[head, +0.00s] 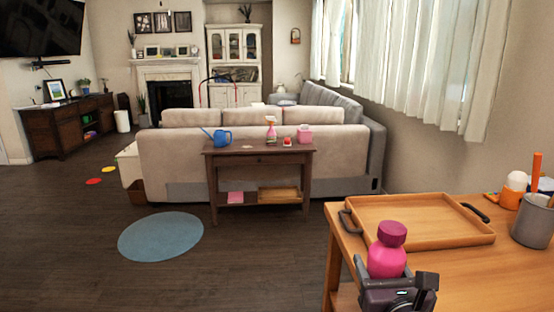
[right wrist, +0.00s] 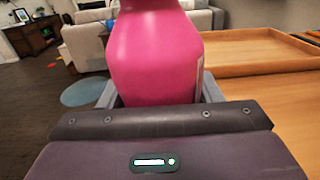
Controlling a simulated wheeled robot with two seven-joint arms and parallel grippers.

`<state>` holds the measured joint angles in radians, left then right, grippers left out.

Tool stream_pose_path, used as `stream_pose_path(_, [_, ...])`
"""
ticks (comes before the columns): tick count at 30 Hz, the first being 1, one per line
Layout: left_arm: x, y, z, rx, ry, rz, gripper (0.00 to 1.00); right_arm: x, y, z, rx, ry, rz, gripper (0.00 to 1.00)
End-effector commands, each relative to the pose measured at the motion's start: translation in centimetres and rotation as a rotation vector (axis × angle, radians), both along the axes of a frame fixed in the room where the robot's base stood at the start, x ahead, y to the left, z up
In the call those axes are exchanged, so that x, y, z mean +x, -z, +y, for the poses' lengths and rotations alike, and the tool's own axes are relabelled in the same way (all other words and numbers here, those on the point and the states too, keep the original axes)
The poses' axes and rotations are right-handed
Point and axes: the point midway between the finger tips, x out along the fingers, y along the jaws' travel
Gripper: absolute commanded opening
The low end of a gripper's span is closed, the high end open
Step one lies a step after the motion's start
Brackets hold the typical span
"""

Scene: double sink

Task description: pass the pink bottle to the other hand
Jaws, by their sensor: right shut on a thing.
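The pink bottle (head: 387,258) with a dark magenta cap is upright in the head view, at the near left edge of the wooden table. My right gripper (head: 391,277) is shut on it, with its fingers around the lower part of the bottle. In the right wrist view the bottle (right wrist: 156,55) fills the middle, between the grey fingers (right wrist: 160,92); its cap is out of the frame there. My left gripper is not in either view.
A wooden tray (head: 420,239) with dark handles lies on the table (head: 470,275) just behind the bottle. Open floor with a round blue rug (head: 160,236) lies to the left.

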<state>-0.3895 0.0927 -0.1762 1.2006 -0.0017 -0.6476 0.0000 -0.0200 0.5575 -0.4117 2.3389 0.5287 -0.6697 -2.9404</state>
Motion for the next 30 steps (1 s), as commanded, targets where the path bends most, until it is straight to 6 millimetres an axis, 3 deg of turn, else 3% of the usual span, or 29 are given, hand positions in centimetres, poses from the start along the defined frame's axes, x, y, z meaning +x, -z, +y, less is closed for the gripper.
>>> stream_pose_path(1, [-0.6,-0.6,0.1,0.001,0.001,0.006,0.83,-0.2,-0.9,-0.1,-0.001,-0.011,0.002,0.35])
stream_pose_path(11, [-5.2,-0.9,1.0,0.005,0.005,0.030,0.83,-2.1,-1.7,-0.2,-0.001,-0.152,0.006,0.35])
stream_pose_path(21, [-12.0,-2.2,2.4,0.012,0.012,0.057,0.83,-8.1,-0.5,0.0,0.002,-0.409,0.006,0.35])
stream_pose_path(25, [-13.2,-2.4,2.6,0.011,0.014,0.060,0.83,-9.6,-0.1,0.0,0.001,-0.464,0.001,0.35])
stream_pose_path(30, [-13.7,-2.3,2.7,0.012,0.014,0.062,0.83,-10.2,0.2,0.1,0.001,-0.485,-0.002,0.35])
